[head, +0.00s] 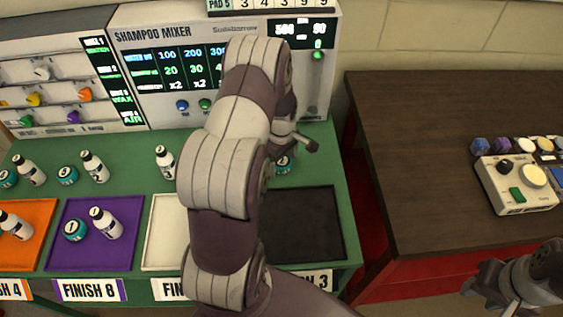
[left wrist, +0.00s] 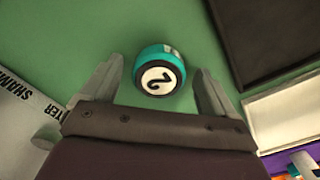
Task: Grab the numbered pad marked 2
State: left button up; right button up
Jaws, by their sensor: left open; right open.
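The pad marked 2 (left wrist: 160,72) is a short teal round piece with a black rim and a white face bearing the numeral. It lies on the green counter and appears between the open fingers of my left gripper (left wrist: 158,78) in the left wrist view, with no contact visible. In the head view the pad (head: 283,166) is partly hidden below my left gripper (head: 297,145), above the dark tray. My right gripper (head: 500,291) is open and empty at the lower right, far from the pad.
The shampoo mixer (head: 170,70) stands behind the counter. Several white bottles and other teal pads (head: 68,175) are to the left. A purple tray (head: 66,250), an orange tray and a dark tray (head: 318,225) line the front. A brown table (head: 430,150) with a control box (head: 515,187) is right.

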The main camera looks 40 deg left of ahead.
pick_arm(q)
jog(key=shift+w+f, duration=0.1)
jog(key=shift+f, duration=0.05)
jog(key=c, duration=1.1)
jog(key=shift+c, duration=0.2)
